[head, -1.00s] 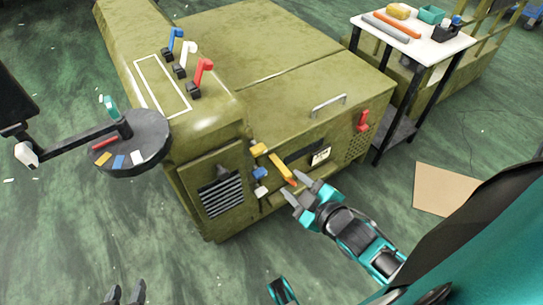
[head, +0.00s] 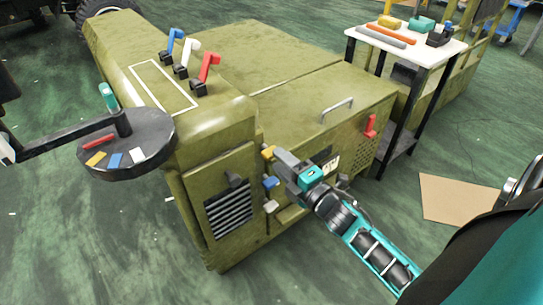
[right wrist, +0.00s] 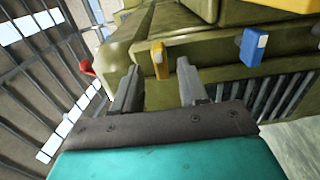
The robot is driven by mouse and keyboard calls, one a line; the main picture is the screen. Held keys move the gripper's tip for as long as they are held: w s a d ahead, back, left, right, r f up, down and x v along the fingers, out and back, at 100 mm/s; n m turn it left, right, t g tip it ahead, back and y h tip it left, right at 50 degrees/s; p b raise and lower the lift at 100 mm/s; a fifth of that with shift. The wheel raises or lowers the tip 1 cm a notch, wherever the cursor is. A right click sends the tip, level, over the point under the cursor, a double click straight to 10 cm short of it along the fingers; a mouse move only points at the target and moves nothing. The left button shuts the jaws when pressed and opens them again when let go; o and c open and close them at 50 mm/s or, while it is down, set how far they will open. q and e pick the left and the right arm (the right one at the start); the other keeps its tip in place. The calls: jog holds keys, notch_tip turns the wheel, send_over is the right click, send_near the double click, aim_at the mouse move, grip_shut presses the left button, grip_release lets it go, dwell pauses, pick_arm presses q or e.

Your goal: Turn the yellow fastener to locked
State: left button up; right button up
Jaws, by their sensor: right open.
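A yellow fastener (right wrist: 159,60) hangs on the front of the olive machine (head: 310,95). In the right wrist view it shows beyond my open right gripper (right wrist: 158,85), between the lines of the two fingers; I cannot tell whether they touch it. In the head view my right gripper (head: 278,162) is at the machine's front and hides this fastener. Another yellow piece (head: 267,153) shows just left of the fingers; a yellow piece also shows at the top of the wrist view (right wrist: 290,4). My left gripper is not in view.
A blue fastener (head: 270,182) and a white one (head: 270,206) sit close to the gripper. A red lever (head: 370,126) is to the right. A round dark tray (head: 125,150) stands at left, a white-topped table (head: 405,45) at back right. Floor in front is clear.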

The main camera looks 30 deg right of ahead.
aim_at(269, 152)
jog(key=shift+w+a+b, duration=0.2)
jog(key=shift+w+b, duration=0.1)
jog(key=shift+w, duration=1.9)
grip_shut()
